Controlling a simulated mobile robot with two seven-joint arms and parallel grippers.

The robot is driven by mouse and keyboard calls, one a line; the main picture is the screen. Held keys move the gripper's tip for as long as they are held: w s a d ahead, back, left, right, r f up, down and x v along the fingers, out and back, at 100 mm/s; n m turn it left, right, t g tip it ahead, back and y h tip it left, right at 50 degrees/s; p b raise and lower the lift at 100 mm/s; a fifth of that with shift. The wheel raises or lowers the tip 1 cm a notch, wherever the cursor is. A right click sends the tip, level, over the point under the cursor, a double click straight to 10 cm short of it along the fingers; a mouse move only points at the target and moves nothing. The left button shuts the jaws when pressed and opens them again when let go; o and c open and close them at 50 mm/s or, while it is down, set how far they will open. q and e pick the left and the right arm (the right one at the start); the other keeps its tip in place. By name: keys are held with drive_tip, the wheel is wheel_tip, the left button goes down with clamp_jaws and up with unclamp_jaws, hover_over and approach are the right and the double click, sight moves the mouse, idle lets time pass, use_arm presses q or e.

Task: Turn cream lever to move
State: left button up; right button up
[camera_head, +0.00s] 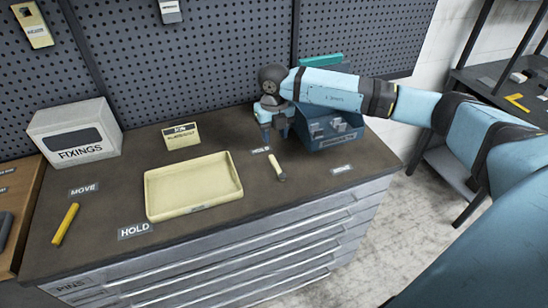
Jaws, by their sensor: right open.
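The cream lever (275,165) is a short handle on the dark bench top. It points up and slightly left from a dark end nearest the bench front. A small label (260,150) lies at its upper left and another label (342,169) lies to its right; I cannot read either. A MOVE label (83,190) lies at the far left of the bench, above a yellow bar (65,224). My right gripper (274,133) is open and points down, behind the cream lever and apart from it in the picture. My left gripper is not in view.
A cream tray (155,205) sits left of the lever, with a HOLD label (135,231) in front. A blue bin (340,143) of grey blocks stands right of my gripper. A FIXINGS box (75,132) and a cream sign (181,136) stand at the back.

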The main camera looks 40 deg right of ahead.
sight(273, 161)
wheel_tip(273, 161, down, 10)
drive_tip(key=shift+f+p, duration=0.2)
drive_tip(key=shift+p, duration=0.35)
clamp_jaws()
drive_tip(key=shift+a, duration=0.1)
